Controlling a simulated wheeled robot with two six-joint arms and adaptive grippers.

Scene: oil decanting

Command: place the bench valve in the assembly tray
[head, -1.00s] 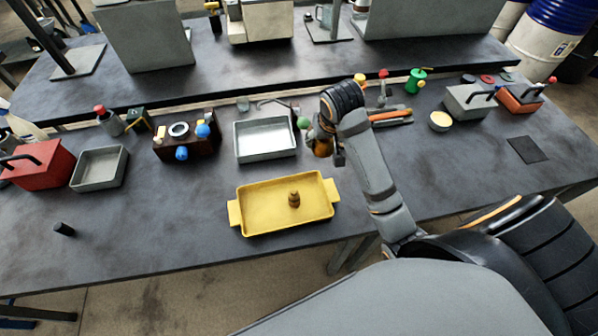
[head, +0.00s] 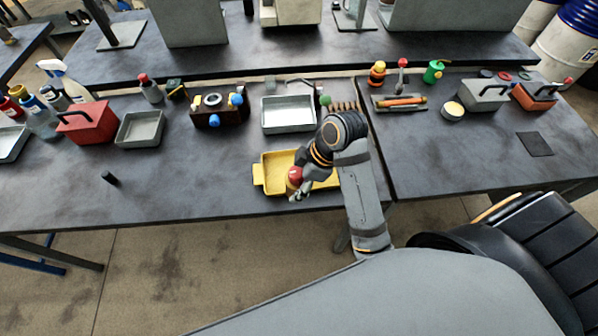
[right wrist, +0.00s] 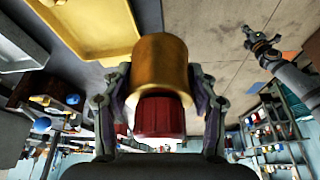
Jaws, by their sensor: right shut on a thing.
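My right gripper (head: 298,190) is shut on the bench valve (head: 295,174), which has a brass body and a red part. In the right wrist view the valve (right wrist: 158,75) sits between the fingers, its red ridged part nearest the palm. The yellow assembly tray (head: 272,158) lies on the bench; the gripper and valve overlap its front side in the head view. The tray (right wrist: 95,45) also shows beyond the valve in the right wrist view. The brass fitting in it is hidden now. My left gripper (right wrist: 256,42) appears small at the upper right there; its jaws are unclear.
A grey tray (head: 288,114) stands behind the yellow tray. A dark block with blue knobs (head: 218,117), another grey tray (head: 140,130) and a red box (head: 86,124) stand to the left. A small black cylinder (head: 110,178) stands front left. The bench between is clear.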

